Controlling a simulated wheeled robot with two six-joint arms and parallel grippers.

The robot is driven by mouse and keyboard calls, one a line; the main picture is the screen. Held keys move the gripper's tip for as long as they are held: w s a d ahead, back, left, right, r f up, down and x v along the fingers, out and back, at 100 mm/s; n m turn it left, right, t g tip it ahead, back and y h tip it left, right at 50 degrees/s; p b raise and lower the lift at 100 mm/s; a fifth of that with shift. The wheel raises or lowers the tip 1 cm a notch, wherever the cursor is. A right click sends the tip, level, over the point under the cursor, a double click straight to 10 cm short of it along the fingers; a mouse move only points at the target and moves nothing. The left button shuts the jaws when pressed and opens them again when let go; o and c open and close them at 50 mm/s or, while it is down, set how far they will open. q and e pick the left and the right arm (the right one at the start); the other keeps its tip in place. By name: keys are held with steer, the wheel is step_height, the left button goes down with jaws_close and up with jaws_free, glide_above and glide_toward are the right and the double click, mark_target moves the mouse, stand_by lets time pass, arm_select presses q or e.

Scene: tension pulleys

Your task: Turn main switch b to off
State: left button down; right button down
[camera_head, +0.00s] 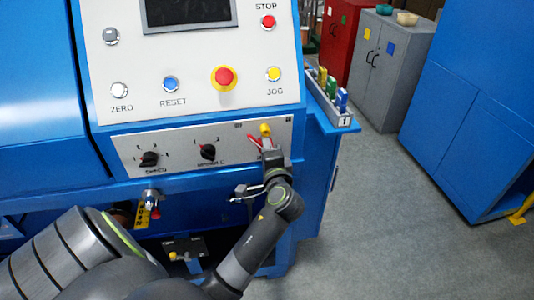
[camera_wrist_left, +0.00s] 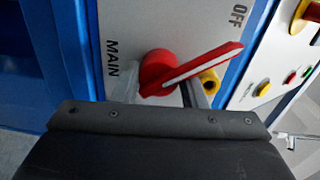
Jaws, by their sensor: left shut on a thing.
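The main switch is a red rotary handle (camera_wrist_left: 196,67) with a round hub, on a light grey plate marked MAIN and OFF. In the wrist view its long lever slants up to the right, its tip beside the OFF lettering. In the head view the red handle (camera_head: 254,142) shows partly at the lower right of the panel, behind my gripper. My left gripper (camera_head: 269,151) is at the switch, shut on the red handle; its fingers (camera_wrist_left: 160,92) straddle the hub end in the wrist view. No letter b is readable. My right gripper is not in view.
A yellow part with a hole (camera_wrist_left: 210,81) sits close beside the handle. Black selector knobs (camera_head: 208,151) are to the left on the same strip. Above are the RESET button (camera_head: 171,84) and a red stop button (camera_head: 224,77). A tray of coloured items (camera_head: 333,103) juts out at right.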

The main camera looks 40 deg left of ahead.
arm_select(q)
steer(key=shift+n+b, duration=0.3)
steer(key=shift+n, duration=0.4)
steer(key=c, duration=1)
jaws_free()
steer(key=shift+c, duration=0.2)
steer(key=shift+o, duration=0.8)
